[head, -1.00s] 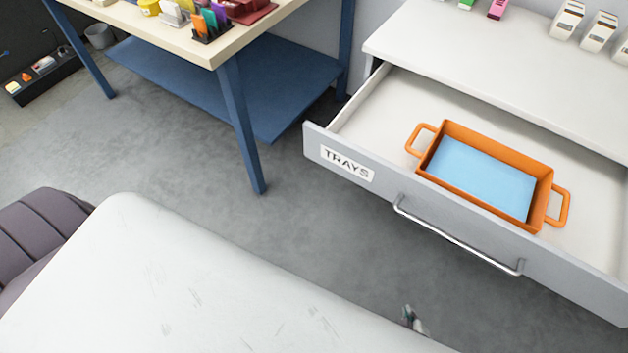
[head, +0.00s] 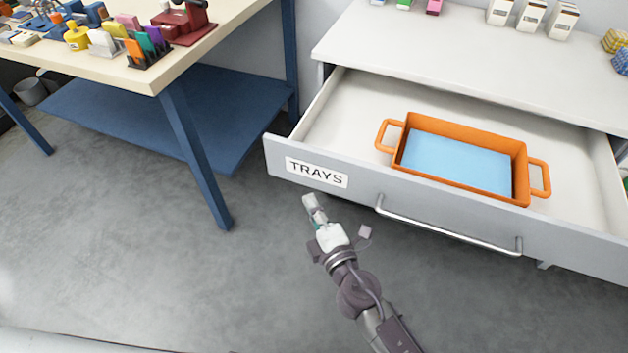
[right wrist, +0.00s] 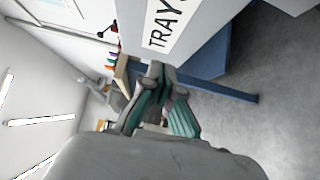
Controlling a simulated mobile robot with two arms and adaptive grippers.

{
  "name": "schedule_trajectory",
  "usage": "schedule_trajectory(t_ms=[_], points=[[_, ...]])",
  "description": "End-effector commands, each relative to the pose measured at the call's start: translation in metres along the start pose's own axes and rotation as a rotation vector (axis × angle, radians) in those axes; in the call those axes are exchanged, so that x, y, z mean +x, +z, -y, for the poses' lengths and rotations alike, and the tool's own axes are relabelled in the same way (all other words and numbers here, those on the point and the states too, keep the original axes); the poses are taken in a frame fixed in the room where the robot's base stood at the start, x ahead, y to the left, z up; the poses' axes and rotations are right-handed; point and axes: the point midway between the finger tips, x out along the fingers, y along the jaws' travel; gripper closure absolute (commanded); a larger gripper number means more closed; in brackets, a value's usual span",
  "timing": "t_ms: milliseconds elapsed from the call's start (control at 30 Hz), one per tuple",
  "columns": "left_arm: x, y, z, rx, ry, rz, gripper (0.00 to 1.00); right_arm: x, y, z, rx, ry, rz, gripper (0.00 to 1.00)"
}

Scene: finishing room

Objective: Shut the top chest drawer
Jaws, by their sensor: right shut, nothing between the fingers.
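The top chest drawer (head: 400,203) stands pulled out of the chest (head: 470,50), with a "TRAYS" label (head: 317,173) and a bar handle (head: 448,228) on its front. An orange tray with a blue bottom (head: 460,165) lies in it. My right gripper (head: 309,200) is shut and empty, in front of the drawer's left part, just below the label in the head view. In the right wrist view the gripper (right wrist: 157,75) points toward the drawer front (right wrist: 205,40). I cannot tell whether it touches it. My left gripper is not in view.
A workbench (head: 200,55) with blue legs and a blue lower shelf (head: 165,115) stands left of the chest, holding several small items. Several boxes (head: 530,17) stand on the chest top. Grey floor (head: 120,240) lies free in front.

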Motion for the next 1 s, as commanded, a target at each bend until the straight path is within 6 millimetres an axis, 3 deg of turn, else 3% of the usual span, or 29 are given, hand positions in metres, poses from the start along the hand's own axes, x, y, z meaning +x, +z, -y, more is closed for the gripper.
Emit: schedule_trajectory(t_ms=[100, 300, 1000], points=[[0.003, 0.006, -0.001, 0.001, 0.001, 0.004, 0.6, 0.025, 0.0, -0.002, -0.001, 0.002, 0.0, 1.0], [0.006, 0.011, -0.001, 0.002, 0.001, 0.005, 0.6, 0.044, 0.022, 0.0, -0.001, 0.0, 0.001, 1.0], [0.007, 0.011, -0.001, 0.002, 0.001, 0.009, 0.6, 0.056, 0.035, 0.001, -0.002, 0.0, 0.002, 1.0]])
